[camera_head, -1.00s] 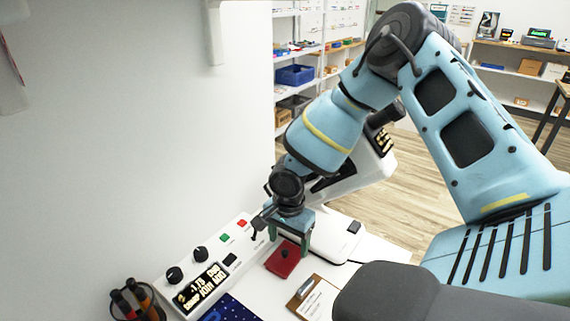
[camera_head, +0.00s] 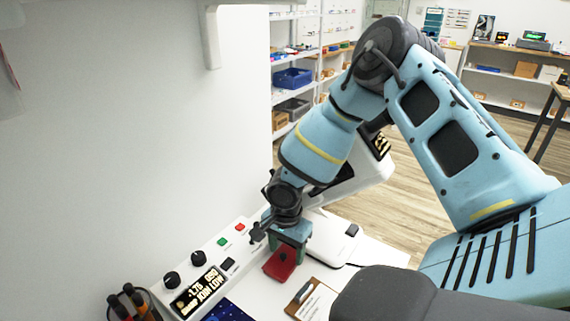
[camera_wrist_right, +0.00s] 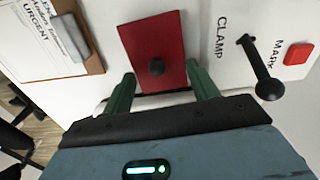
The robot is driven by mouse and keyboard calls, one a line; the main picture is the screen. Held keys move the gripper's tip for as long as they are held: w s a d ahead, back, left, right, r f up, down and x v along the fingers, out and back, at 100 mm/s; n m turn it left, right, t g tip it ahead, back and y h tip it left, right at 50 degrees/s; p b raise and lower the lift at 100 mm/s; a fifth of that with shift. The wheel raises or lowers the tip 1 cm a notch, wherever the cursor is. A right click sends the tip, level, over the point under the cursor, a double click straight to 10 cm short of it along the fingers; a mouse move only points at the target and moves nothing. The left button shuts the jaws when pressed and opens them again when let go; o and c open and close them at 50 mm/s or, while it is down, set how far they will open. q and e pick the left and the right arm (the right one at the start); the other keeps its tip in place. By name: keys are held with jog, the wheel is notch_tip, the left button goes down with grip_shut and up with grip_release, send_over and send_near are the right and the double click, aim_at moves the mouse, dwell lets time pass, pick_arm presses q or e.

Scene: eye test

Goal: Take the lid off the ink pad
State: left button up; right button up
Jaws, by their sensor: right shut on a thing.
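The ink pad shows as a flat red rectangular lid (camera_head: 280,264) with a small dark knob, on the white table. It also shows in the right wrist view (camera_wrist_right: 150,40), with the round black knob near its lower end. My right gripper (camera_head: 287,250) reaches down over the lid's far end. The pad's base is hidden under the lid. I cannot tell whether the lid is raised. My left gripper is not in view.
A white console (camera_head: 186,281) with knobs, a display and buttons stands to the left. A clipboard (camera_wrist_right: 92,66) lies close by the lid. A black lever (camera_wrist_right: 265,80) sticks up near the right finger. A pen cup (camera_head: 133,303) stands at lower left.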

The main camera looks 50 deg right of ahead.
aim_at(287, 257)
jog(key=shift+r, duration=0.45)
jog(key=r, duration=0.2)
jog(key=shift+s+a+r, duration=0.1)
jog(key=shift+s+r, duration=0.1)
jog(key=shift+r, duration=0.15)
jog(key=s+a+b, duration=0.1)
jog(key=s, duration=0.3)
jog(key=s+a+b, duration=0.1)
jog(key=s+a, duration=0.1)
jog(key=s, duration=0.2)
jog(key=s+a+r+b, duration=0.1)
jog(key=s+a, duration=0.1)
jog(key=s, duration=0.3)
jog(key=shift+a, duration=0.25)
jog(key=shift+s+a+r+b, duration=0.15)
jog(key=shift+s+a+b, duration=0.2)
jog(key=shift+s, duration=0.35)
jog(key=shift+d, duration=0.1)
